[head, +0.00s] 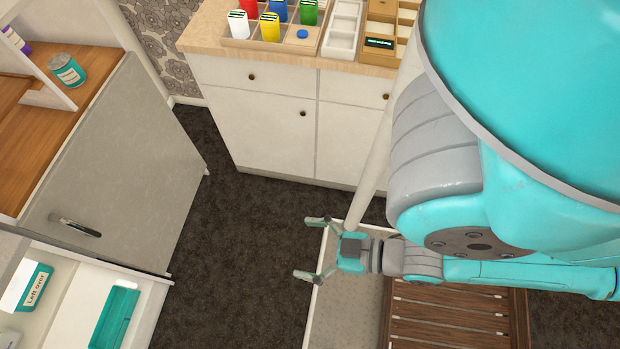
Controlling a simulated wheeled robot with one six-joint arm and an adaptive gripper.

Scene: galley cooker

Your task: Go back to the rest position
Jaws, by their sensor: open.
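My gripper (318,249) is in the lower middle of the head view, at the end of my teal and grey arm. Its two fingers are spread apart and point left. Nothing is between them. It hangs over the dark carpet, by the edge of a pale surface. My large teal arm links cover the right side of the view and hide what is behind them.
A grey door (130,165) stands at left, with a teal can (67,70) on the wooden shelf beside it. An open white drawer (70,300) is at lower left. A cabinet (265,125) with colored containers stands behind. A slatted wooden piece (450,318) is below my arm. Dark carpet (240,250) is clear.

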